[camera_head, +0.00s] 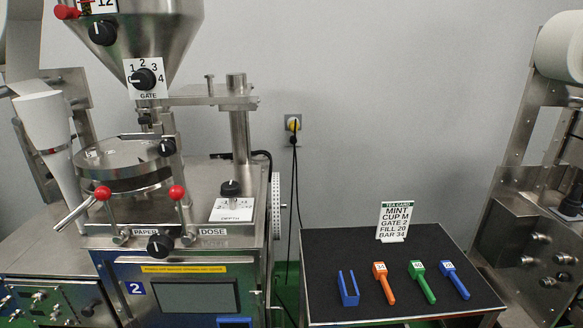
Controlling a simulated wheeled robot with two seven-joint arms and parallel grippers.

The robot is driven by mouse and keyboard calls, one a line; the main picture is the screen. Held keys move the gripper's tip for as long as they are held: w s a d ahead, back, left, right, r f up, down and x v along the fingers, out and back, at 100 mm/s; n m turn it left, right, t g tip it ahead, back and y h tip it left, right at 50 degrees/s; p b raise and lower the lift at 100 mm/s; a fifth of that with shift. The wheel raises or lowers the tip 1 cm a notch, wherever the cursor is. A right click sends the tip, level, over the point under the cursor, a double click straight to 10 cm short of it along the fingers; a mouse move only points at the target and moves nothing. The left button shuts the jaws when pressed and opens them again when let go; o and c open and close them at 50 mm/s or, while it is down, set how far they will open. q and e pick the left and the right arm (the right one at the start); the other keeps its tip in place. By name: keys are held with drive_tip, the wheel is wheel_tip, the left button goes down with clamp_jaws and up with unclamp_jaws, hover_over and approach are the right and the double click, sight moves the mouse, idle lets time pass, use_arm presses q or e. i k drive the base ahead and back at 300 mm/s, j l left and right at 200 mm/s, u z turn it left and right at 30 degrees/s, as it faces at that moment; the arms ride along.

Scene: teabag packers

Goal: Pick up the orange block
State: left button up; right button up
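The orange block (384,281) lies on the dark top of a small table (325,245). It is a paddle shape with a wide labelled head at the far end and a narrow handle pointing toward the front right. A similar green block (423,282) and blue block (455,280) lie to its right, apart from it. A blue U-shaped holder (348,294) stands to its left and looks empty. Neither of my grippers shows in the head view.
A tea card (394,222) stands at the table's back. A steel filling machine (180,255) with levers and knobs stands left of the table, and another machine (545,240) stands close on the right. The table's left and front have free room.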

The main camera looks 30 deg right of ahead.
sight(379, 268)
drive_tip(key=z, duration=1.65)
